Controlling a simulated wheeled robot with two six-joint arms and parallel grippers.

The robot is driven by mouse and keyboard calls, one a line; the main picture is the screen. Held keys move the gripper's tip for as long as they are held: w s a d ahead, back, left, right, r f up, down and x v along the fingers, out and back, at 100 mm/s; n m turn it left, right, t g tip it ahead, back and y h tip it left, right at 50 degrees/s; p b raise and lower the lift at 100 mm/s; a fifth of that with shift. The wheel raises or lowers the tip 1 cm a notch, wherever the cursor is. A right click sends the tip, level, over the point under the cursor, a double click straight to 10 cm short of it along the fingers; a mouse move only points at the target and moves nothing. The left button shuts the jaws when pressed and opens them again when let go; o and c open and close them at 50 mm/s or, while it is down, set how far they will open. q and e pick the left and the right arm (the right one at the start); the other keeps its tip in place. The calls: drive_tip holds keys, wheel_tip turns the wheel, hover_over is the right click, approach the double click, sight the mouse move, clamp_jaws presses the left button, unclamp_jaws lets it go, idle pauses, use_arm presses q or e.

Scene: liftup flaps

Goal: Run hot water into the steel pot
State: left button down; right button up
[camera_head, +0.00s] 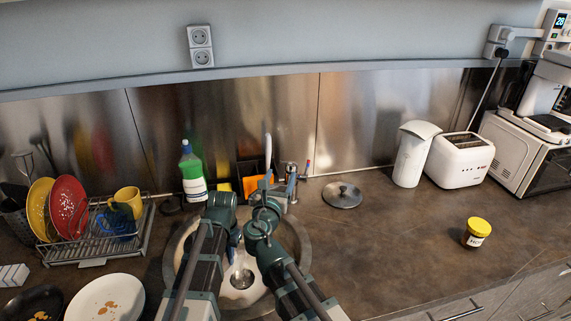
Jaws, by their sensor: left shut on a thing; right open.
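The round sink (304,238) is in the middle of the counter, partly covered by my arms. A bright round steel surface (242,277) with a dark centre shows inside it; I cannot tell whether it is the pot's inside or the sink's drain. The tap (291,183) stands behind the sink, with a red mark and a blue mark on it. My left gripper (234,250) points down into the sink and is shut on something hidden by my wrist. My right gripper (268,202) is open, in front of the tap. A steel lid (342,195) lies right of the tap.
A dish rack (95,250) with plates and a yellow mug (127,202) stands left. A green bottle (193,178) is behind the sink. A kettle (411,155), toaster (461,159) and yellow-lidded jar (477,233) stand right. The counter between sink and jar is clear.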

sight(285, 163)
drive_tip(key=x, duration=0.7)
drive_tip(key=shift+w, duration=0.4)
clamp_jaws()
